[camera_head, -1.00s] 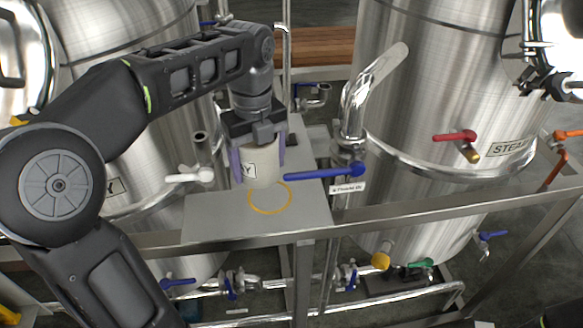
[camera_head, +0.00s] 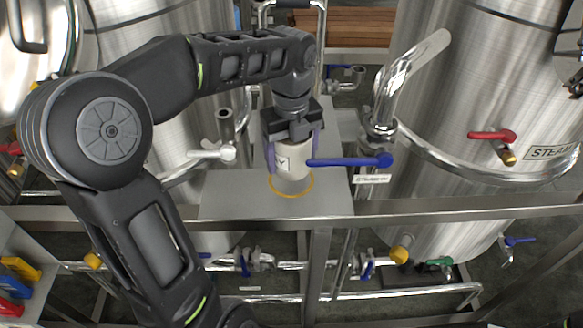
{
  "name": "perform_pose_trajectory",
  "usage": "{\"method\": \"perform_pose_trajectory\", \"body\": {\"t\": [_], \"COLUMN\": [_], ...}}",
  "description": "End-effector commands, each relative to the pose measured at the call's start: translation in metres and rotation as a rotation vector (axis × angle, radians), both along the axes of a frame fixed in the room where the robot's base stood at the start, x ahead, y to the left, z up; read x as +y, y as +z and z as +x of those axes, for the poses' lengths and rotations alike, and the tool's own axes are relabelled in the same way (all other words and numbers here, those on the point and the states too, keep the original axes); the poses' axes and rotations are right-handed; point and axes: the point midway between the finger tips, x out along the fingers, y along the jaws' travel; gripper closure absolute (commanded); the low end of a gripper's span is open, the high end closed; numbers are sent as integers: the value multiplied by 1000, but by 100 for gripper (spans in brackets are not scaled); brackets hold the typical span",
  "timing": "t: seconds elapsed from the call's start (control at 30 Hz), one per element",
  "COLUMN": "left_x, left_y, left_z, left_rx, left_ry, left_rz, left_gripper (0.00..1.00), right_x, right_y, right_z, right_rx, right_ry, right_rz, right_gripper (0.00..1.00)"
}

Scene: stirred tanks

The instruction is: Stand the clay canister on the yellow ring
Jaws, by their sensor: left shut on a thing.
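The clay canister (camera_head: 289,176), a pale cylinder with a dark-lettered label, is upright on the grey metal shelf. My left gripper (camera_head: 293,154) is shut on its upper part, with a purple-edged finger on either side. The yellow ring (camera_head: 292,195) is a thin circle on the shelf, and the canister's base appears within its outline. The ring's front and sides show; its back is hidden behind the canister. I cannot tell whether the base touches the shelf or hangs slightly above it. My right gripper is not in view.
A blue lever handle (camera_head: 350,161) on a pipe valve reaches close to the canister's right side. A white lever (camera_head: 213,153) is to its left. Large steel tanks (camera_head: 440,130) flank the shelf (camera_head: 235,206), whose left part is bare. A metal rail (camera_head: 450,207) runs along the front.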

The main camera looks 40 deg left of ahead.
Motion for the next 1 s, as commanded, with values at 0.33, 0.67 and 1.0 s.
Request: {"method": "perform_pose_trajectory", "body": {"t": [0.33, 0.67, 1.0], "left_x": [0, 0, 0], "left_y": [-3, -38, -42], "left_z": [0, 0, 0], "left_rx": [-1, -1, -1], "left_ry": [0, 0, 0], "left_rz": [0, -1, 0], "left_gripper": [92, 92, 92], "right_x": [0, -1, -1], "right_y": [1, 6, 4], "right_z": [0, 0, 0], "right_rx": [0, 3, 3], "right_ry": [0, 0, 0], "right_rz": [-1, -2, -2], "right_gripper": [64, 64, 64]}}
